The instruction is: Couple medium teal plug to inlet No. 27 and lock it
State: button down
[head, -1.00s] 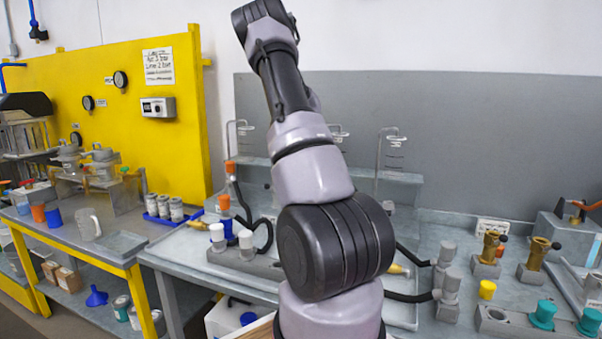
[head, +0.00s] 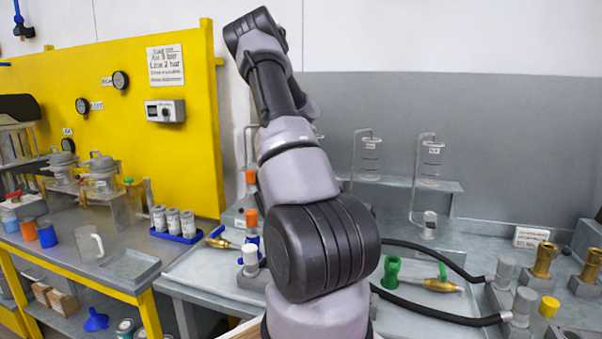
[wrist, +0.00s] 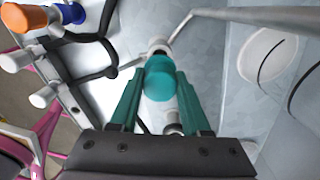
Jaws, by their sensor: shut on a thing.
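In the wrist view, my gripper (wrist: 160,105) has its two teal fingers on either side of a teal plug (wrist: 160,82) and is shut on it. A pale round fitting (wrist: 158,46) lies just beyond the plug's far end; I cannot tell whether they touch. In the head view my arm hides the gripper and the plug. Two wire stands with small labels, a left one (head: 368,150) and a right one (head: 430,160), rise behind the bench. A pale fitting (head: 430,222) stands below the right one. The label numbers are too small to read, so I cannot tell which inlet is No. 27.
A green fitting (head: 391,272) and a brass-coloured nozzle (head: 438,284) lie on the tray right of my arm. Black hoses (head: 425,310) run to grey fittings (head: 504,272). Brass fittings (head: 543,260) stand at the right.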

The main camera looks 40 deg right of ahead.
jog(key=shift+w+f, duration=0.15)
jog(key=shift+f, duration=0.15)
jog(key=shift+f, duration=0.55)
dwell(0.6)
jog(key=shift+f, duration=1.05)
jog(key=shift+f, duration=0.35)
dwell(0.3)
jog(key=shift+c, duration=1.4)
grip_release()
jog(key=shift+r, duration=0.1)
